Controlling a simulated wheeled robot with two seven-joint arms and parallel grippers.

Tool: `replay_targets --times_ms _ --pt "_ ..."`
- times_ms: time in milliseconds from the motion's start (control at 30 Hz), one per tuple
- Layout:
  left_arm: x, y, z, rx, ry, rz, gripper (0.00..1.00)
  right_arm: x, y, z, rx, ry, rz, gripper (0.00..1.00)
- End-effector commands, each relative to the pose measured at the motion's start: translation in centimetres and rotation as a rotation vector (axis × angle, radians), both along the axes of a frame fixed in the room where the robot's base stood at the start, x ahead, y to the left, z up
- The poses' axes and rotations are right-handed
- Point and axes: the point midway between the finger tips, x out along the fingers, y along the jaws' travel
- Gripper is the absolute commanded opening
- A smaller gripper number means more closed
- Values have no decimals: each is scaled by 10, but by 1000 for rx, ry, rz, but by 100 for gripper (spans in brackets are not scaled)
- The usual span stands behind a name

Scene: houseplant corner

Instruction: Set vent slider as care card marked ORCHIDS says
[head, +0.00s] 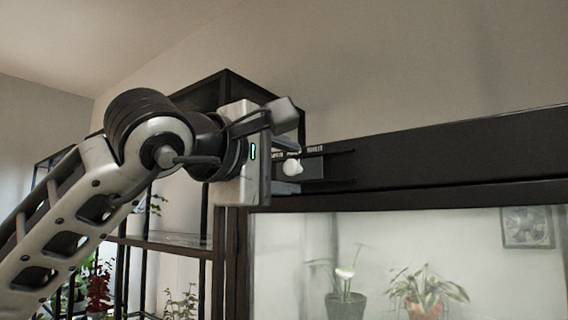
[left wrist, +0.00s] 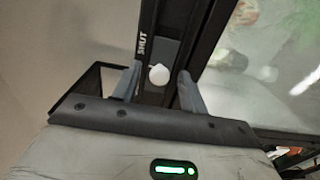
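The vent slider's round white knob (head: 292,167) sits on a dark track (head: 345,165) along the cabinet's top frame. In the left wrist view the knob (left wrist: 158,75) lies between the fingers of my left gripper (left wrist: 160,82). The fingers are open, with a gap visible on each side of the knob. The word SHUT (left wrist: 142,44) is printed beside the track in that view. In the head view my left gripper (head: 285,168) is at the knob, and small labels beside the track are too small to read. No care card is visible. My right gripper is not in view.
The glass cabinet (head: 470,265) below the track holds a white-flowered plant (head: 345,290) and a leafy potted plant (head: 425,288). A small fan or vent grille (head: 527,227) shows at the right. A black shelf rack (head: 165,242) with plants stands behind my left arm.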

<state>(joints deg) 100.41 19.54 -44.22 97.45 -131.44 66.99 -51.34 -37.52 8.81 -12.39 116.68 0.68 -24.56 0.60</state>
Motion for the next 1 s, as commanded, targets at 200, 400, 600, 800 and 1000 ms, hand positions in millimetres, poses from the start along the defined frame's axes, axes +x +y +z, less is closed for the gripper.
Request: replay_targets --times_ms 200,400,600,800,1000 --pt "0 0 0 0 0 0 0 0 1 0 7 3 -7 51" --pt "6 10 -1 -1 -1 4 0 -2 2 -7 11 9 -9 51" --pt "6 9 0 0 0 1 0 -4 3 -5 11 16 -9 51" --pt "5 9 0 0 0 1 43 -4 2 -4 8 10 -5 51" --pt "5 9 0 -1 -1 0 43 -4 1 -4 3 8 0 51"
